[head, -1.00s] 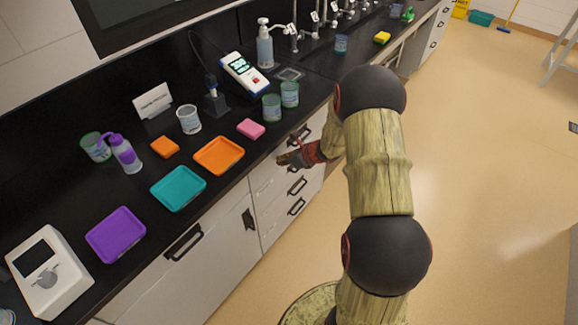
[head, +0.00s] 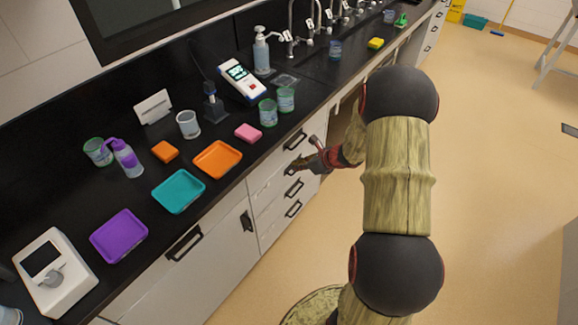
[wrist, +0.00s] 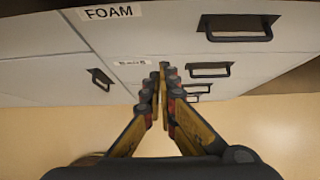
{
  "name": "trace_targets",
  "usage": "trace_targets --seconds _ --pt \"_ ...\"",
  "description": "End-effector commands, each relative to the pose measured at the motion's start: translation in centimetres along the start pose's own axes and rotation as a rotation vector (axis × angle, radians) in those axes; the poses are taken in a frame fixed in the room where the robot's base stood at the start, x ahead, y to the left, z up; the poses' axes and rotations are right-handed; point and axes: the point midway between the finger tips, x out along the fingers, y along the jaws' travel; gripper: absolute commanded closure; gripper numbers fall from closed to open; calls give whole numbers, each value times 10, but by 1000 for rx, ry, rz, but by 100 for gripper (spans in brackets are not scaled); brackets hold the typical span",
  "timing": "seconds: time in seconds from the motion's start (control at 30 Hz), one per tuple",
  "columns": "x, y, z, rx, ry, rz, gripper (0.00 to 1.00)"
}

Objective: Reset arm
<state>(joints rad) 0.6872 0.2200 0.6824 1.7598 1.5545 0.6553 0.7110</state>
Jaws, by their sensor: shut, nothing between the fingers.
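My gripper (head: 303,165) is in front of the drawer stack below the counter edge in the head view. Its far part shows beyond my arm, which stretches up the right of the picture. In the wrist view my gripper (wrist: 163,72) points at the white drawer fronts (wrist: 150,35). Its two fingers come together at the tips and hold nothing. I cannot tell from these views how far the tips are from the drawer fronts.
The black counter (head: 200,140) carries purple (head: 119,236), teal (head: 179,191) and orange (head: 217,159) trays, several cups, bottles and a meter. Dark drawer handles (wrist: 238,28) stick out close to my gripper.

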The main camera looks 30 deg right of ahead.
Motion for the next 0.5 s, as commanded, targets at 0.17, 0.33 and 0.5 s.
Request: trace_targets --seconds 0.17,0.33,0.5 --pt "-22 0 0 1 0 0 100" --pt "-28 0 -1 1 0 1 100" --pt "-28 0 -1 -8 1 1 100"
